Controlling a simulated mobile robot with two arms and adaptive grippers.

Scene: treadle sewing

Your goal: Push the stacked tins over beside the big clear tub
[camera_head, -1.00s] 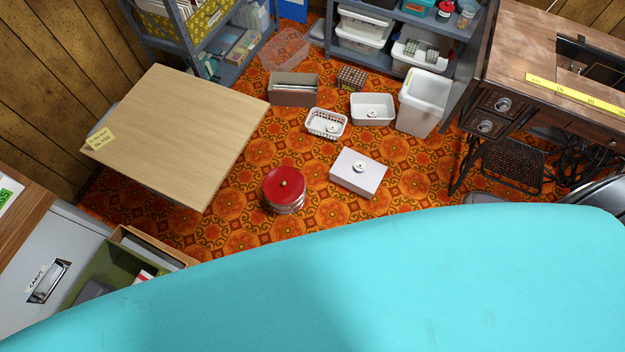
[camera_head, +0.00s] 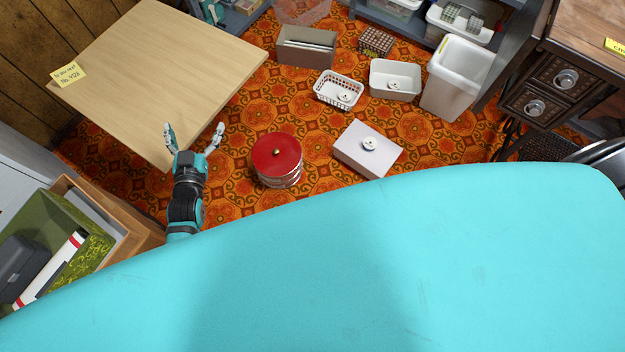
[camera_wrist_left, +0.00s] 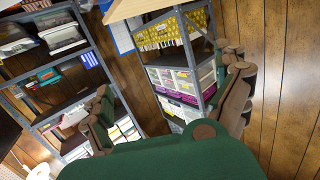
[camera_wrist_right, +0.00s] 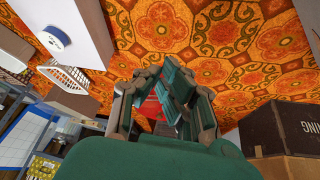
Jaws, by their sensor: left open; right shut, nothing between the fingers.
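The stacked tins (camera_head: 277,158), with a red lid and small knob, stand upright on the orange patterned carpet. The big clear tub (camera_head: 302,10) is on the floor at the top, cut off by the picture edge. My left gripper (camera_head: 194,132) is open and empty, left of the tins and apart from them, near the wooden table's corner. In the left wrist view the spread fingers (camera_wrist_left: 170,105) face shelving. My right gripper (camera_wrist_right: 163,85) is shut and empty, outside the head view. Red shows behind its fingers, probably the tin lid; I cannot tell whether they touch.
The wooden table (camera_head: 160,65) is left of the tins. A pale lidded box (camera_head: 362,158) is right of them. A file box (camera_head: 306,58), white basket (camera_head: 326,98), white bin (camera_head: 385,90) and tall bin (camera_head: 455,85) stand behind. Carpet is open between tins and file box.

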